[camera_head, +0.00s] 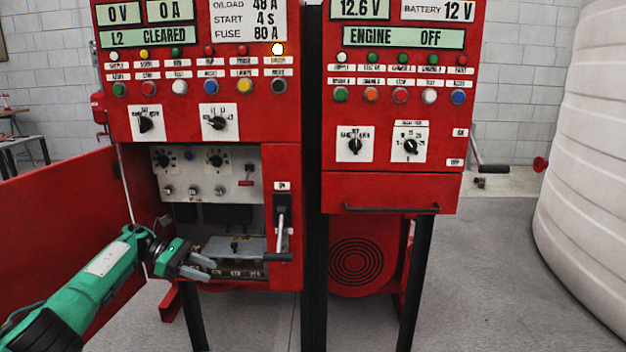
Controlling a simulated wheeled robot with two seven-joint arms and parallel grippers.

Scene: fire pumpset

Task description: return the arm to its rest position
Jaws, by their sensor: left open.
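My left arm, green, comes in from the lower left. My left gripper (212,268) is open, with nothing seen between its grey fingers. It is at the lower front of the left red cabinet (200,95), before its open lower compartment (203,215). I cannot tell whether the fingers touch anything there. The compartment shows dials, small knobs and a grey metal part low down. A lever handle (282,228) stands on the compartment's right side. The display on the left cabinet reads "L2 CLEARED". My right gripper is not in view.
The red door (65,235) hangs open at the left, behind my left arm. The right cabinet (395,100) has a closed drawer with a black handle (392,208). A large white tank (590,150) stands at the right. The floor between right cabinet and tank is clear.

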